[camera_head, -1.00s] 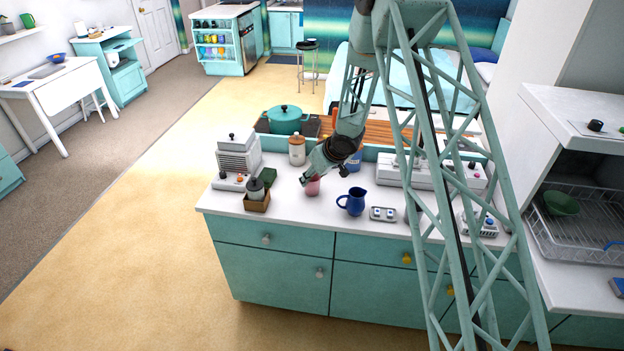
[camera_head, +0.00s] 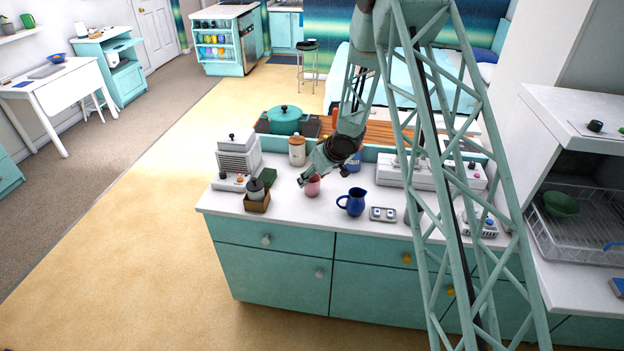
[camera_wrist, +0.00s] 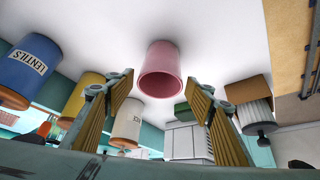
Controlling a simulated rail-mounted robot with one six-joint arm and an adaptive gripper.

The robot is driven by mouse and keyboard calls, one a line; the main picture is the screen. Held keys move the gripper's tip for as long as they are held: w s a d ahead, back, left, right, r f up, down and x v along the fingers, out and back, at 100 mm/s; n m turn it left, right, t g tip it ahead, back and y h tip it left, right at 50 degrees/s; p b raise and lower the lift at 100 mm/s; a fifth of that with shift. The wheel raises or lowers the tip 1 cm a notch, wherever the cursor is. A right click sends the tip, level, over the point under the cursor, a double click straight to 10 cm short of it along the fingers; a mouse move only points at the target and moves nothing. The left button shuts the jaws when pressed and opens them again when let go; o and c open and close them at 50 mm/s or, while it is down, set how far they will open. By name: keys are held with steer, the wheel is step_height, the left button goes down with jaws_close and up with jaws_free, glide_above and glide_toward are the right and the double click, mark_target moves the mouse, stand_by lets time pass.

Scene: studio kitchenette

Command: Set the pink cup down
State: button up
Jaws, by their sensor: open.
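The pink cup (camera_head: 313,187) stands on the white counter (camera_head: 285,205), near its front edge and left of the blue pitcher. In the wrist view, which is upside down, the pink cup (camera_wrist: 162,62) shows with its dark open mouth, its base against the white counter top. My gripper (camera_head: 302,182) is just beside the cup, to its upper left in the head view. In the wrist view my gripper's (camera_wrist: 161,84) two fingers are spread wide and empty. The cup shows in the gap between the fingertips and looks free of both.
A blue pitcher (camera_head: 352,202) stands close on the right. A brown box with a jar (camera_head: 257,199) and a grey appliance (camera_head: 237,158) are on the left. A wooden-lidded canister (camera_head: 297,150) and a blue lentils canister (camera_wrist: 34,68) stand behind. Counter in front of the cup is clear.

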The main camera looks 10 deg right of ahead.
steer(key=p+v, duration=0.2)
steer(key=v, duration=0.9)
steer(key=shift+r, duration=0.15)
stand_by(0.8)
steer(key=s+d+r+m+h, duration=0.1)
steer(key=s+d+r+h, duration=0.15)
steer(key=r, duration=0.65)
steer(key=s+d+r+m+h, duration=0.1)
steer(key=s+d+r, duration=0.2)
steer(key=r, duration=0.7)
steer(key=s+d+r+m+h, duration=0.1)
steer(key=s+d+r+h, duration=0.1)
steer(key=s+r, duration=1.25)
steer(key=s+a+r+m, duration=0.1)
steer(key=s+r, duration=0.2)
steer(key=s, duration=0.5)
steer(key=s+a+r+m, duration=0.1)
steer(key=s+r, duration=0.1)
steer(key=s, duration=0.7)
steer(key=s+a+g+y, duration=0.1)
steer(key=s+a, duration=0.3)
steer(key=s, duration=0.7)
steer(key=s+a+g+y, duration=0.1)
steer(key=s+a, duration=0.3)
steer(key=s, duration=0.8)
steer(key=shift+y, duration=0.45)
steer(key=shift+r, duration=0.15)
